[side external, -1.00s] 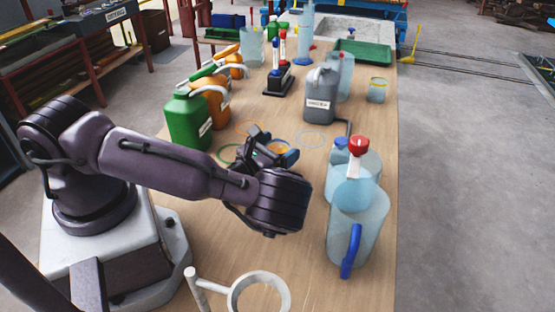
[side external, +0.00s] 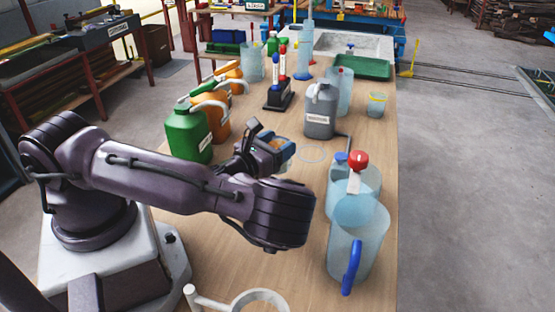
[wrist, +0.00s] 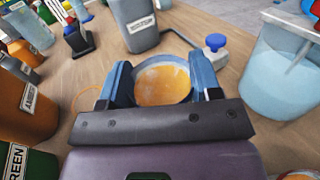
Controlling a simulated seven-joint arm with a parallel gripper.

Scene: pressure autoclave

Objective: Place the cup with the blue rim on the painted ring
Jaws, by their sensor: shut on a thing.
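My gripper (side external: 272,150) is shut on a cup (wrist: 162,82), which sits between the blue finger pads in the wrist view. A pale blue painted ring (side external: 325,153) lies bare on the table just right of the gripper. An orange ring (wrist: 84,98) shows partly, left of the gripper in the wrist view. Another cup (side external: 376,106), with a yellow rim, stands at the table's right edge.
A grey jug (side external: 320,112) stands just behind the pale blue ring. Large clear jugs (side external: 358,240) stand to the right front. Green (side external: 187,133) and orange (side external: 216,120) jugs stand to the left. A marker stand (side external: 279,95) is farther back.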

